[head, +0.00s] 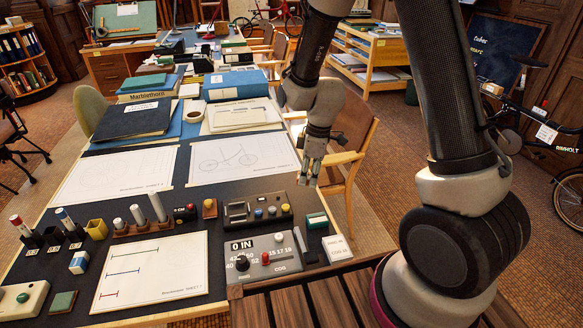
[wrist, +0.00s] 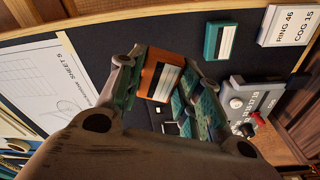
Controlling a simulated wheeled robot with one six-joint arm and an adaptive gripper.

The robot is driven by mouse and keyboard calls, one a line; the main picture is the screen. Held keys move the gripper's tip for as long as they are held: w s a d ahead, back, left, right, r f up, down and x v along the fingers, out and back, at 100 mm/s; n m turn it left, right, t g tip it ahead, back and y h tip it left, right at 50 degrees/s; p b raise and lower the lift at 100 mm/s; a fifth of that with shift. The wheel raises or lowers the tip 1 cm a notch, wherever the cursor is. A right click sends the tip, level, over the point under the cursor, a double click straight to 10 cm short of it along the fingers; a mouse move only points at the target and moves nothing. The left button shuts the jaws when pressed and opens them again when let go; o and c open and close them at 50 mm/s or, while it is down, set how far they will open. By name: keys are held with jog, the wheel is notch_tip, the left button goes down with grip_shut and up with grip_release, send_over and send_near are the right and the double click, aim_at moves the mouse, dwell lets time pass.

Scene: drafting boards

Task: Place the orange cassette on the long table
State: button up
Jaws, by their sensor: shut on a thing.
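The orange cassette (wrist: 160,82), with a striped white label, sits between the fingers of my gripper (wrist: 158,95) in the wrist view. My gripper is shut on it. In the head view my gripper (head: 312,172) hangs near the right edge of the long table (head: 235,190), in front of a wooden chair; I cannot make out the cassette there. The dark table top (wrist: 195,45) shows behind the cassette in the wrist view. I cannot tell the height of the cassette above the table.
A green cassette (head: 317,220) lies near the table's right edge, beside a white card (head: 337,247). A grey control box (head: 265,260) stands at the front right. Drawing sheets (head: 232,160), blocks and pegs cover much of the table. A wooden chair (head: 352,130) stands at its right side.

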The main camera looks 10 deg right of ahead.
aim_at(307, 201)
notch_tip(307, 201, down, 8)
jog(key=shift+r, duration=0.1)
dwell(0.4)
jog(key=o, duration=1)
jog(key=r, duration=0.4)
jog(key=d+r, duration=0.1)
jog(key=r, duration=0.7)
jog(key=shift+s+d, duration=0.25)
jog(key=shift+s, duration=0.05)
jog(key=s+d+r+m+t, duration=0.1)
jog(key=s+d+r+m, duration=0.3)
jog(key=s+r, duration=0.3)
jog(key=s+d+r+m+t, duration=0.1)
jog(key=s+d+r+m, duration=0.4)
jog(key=s+r, duration=0.2)
jog(key=s+d+r+m+t+h, duration=0.1)
jog(key=s+d+r+m, duration=0.3)
jog(key=s+r, duration=0.2)
jog(key=shift+s+d+r+t, duration=0.1)
jog(key=shift+s+r+t, duration=0.1)
jog(key=shift+r, duration=0.45)
jog(key=shift+s+d+r+t, duration=0.1)
jog(key=shift+s+r, duration=0.1)
jog(key=shift+r, duration=0.45)
